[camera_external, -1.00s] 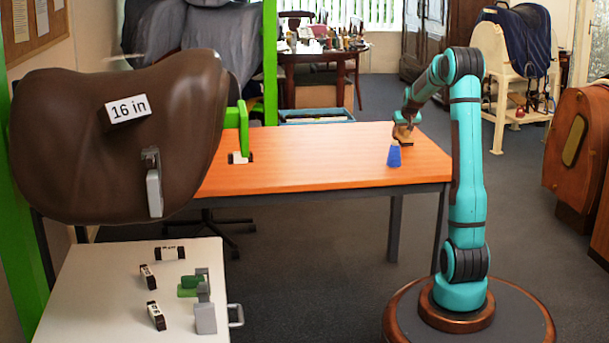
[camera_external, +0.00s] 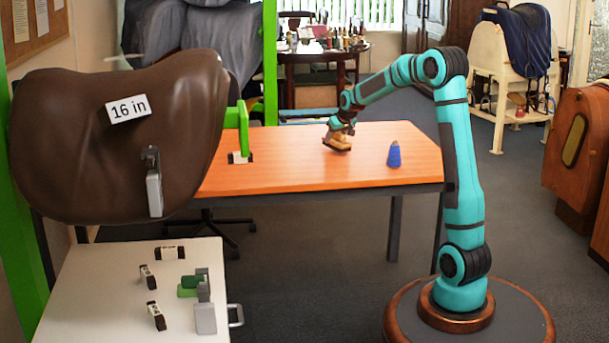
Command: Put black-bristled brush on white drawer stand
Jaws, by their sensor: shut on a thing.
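The brush is tilted slightly and hangs over the middle of the orange table (camera_external: 290,172); the gap to the tabletop is too small to judge. The white drawer stand (camera_external: 95,285) is at the lower left, well to the left of and nearer than my gripper. A grey handle (camera_external: 237,316) shows on its right side.
On the stand lie several black-and-white labelled blocks (camera_external: 170,253), a green piece (camera_external: 189,285) and a grey clamp (camera_external: 205,312). The stand's front left is bare. A brown saddle (camera_external: 90,160) overhangs its back.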

